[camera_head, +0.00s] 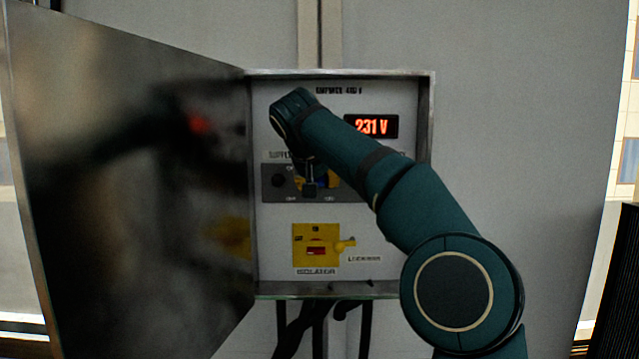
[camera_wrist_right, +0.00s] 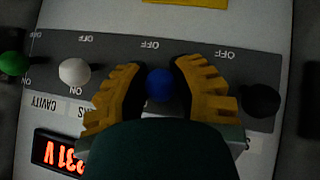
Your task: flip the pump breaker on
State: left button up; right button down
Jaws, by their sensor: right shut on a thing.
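The breaker strip (camera_wrist_right: 215,75) is a dark grey panel inside the open cabinet; it also shows in the head view (camera_head: 345,194). My right gripper (camera_wrist_right: 160,86), with ridged yellow fingers, is shut on the blue breaker knob (camera_wrist_right: 159,84), one finger on each side. In the head view my right gripper (camera_head: 317,182) is at the strip, partly hidden by my arm. The upside-down wrist view shows OFF above the blue knob; my gripper hides its lower labels, so I cannot read its name. My left gripper is not in view.
A white knob (camera_wrist_right: 74,72) and a black knob (camera_wrist_right: 262,100) flank the blue one; a green knob (camera_wrist_right: 14,64) is farther left. The yellow isolator (camera_head: 316,246) is below the strip. A red display (camera_head: 371,126) reads 231 V. The cabinet door (camera_head: 130,180) stands open left.

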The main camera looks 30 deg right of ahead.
jog(key=c, duration=0.7)
grip_release()
jog(key=v, duration=1.2)
jog(key=shift+s, duration=0.15)
